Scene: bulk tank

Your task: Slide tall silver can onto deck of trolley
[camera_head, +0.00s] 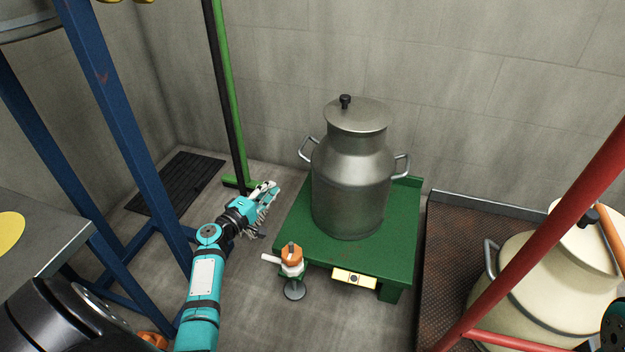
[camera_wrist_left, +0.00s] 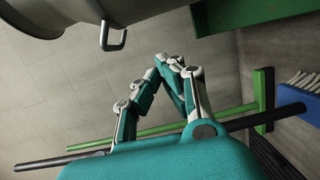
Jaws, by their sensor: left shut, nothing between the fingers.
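The tall silver can (camera_head: 350,185) stands upright, lid on, on a low green platform (camera_head: 395,250) in the middle of the head view. It has a handle on each side. My left gripper (camera_head: 268,190) is shut and empty, left of the can and apart from it. In the left wrist view its fingertips (camera_wrist_left: 170,62) are together, with the can (camera_wrist_left: 35,15) at the upper left and the green platform (camera_wrist_left: 240,12) at the upper right. A brown textured deck (camera_head: 455,250) lies to the right; I cannot tell if it is the trolley's. My right gripper is out of view.
A cream can (camera_head: 540,285) stands at the right behind red bars (camera_head: 540,235). An orange-and-white fitting (camera_head: 291,262) stands by the platform's front left corner. A blue frame (camera_head: 130,130) and a green pole (camera_head: 230,95) are at left. A wall closes the back.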

